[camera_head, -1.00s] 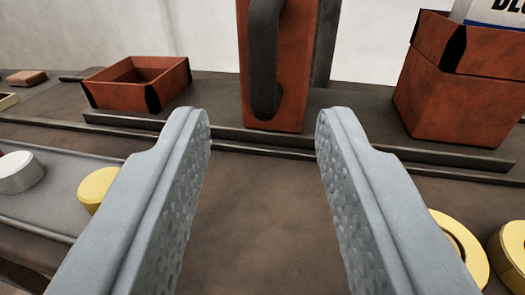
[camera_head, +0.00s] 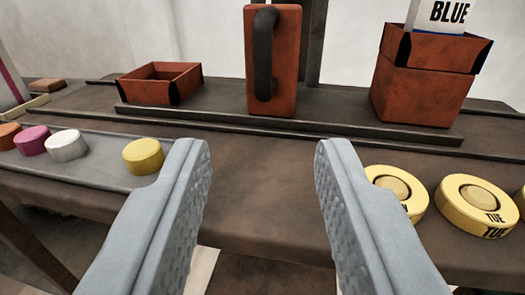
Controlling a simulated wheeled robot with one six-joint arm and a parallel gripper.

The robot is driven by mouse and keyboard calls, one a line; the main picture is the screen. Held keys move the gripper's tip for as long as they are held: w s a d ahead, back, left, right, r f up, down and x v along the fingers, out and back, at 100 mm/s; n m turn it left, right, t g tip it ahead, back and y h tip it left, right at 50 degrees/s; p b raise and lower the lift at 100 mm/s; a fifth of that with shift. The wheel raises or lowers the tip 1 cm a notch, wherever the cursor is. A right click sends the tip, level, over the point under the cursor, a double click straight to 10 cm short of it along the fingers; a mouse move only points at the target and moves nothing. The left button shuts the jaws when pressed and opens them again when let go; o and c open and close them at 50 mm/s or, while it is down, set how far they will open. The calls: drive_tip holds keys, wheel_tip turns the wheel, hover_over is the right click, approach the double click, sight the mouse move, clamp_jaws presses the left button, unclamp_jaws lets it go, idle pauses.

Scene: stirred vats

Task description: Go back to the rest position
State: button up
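My gripper (camera_head: 262,150) is open and empty, its two grey fingers wide apart above the front edge of the brown bench (camera_head: 270,215). Beyond it, a rust-red block with a dark handle (camera_head: 286,60) stands upright on a raised strip at the back, apart from the fingers. The rest position itself is not marked in the picture.
An open red tray (camera_head: 150,92) stands back left. A red box (camera_head: 420,92) holding a "BLUE" labelled item (camera_head: 447,14) stands back right. Coloured discs, including a yellow one (camera_head: 143,156), line a grey tray (camera_head: 95,168) at left. Yellow ring-shaped pieces (camera_head: 475,207) lie at right.

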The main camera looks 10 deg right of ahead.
drive_tip(key=s+d+r+n+y, duration=0.15)
drive_tip(key=d+r, duration=0.25)
drive_tip(key=r, duration=0.4)
drive_tip(key=s+d+r+y, duration=0.3)
drive_tip(key=d+r, duration=0.1)
drive_tip(key=r, duration=0.3)
drive_tip(key=s+d+r+h, duration=0.1)
drive_tip(key=s+d+r, duration=0.2)
drive_tip(key=s, duration=0.4)
drive_tip(key=s+d+r, duration=0.3)
drive_tip(key=s+d, duration=0.3)
drive_tip(key=s, duration=0.1)
drive_tip(key=shift+d+r+h, duration=0.25)
drive_tip(key=shift+h, duration=0.1)
idle(0.3)
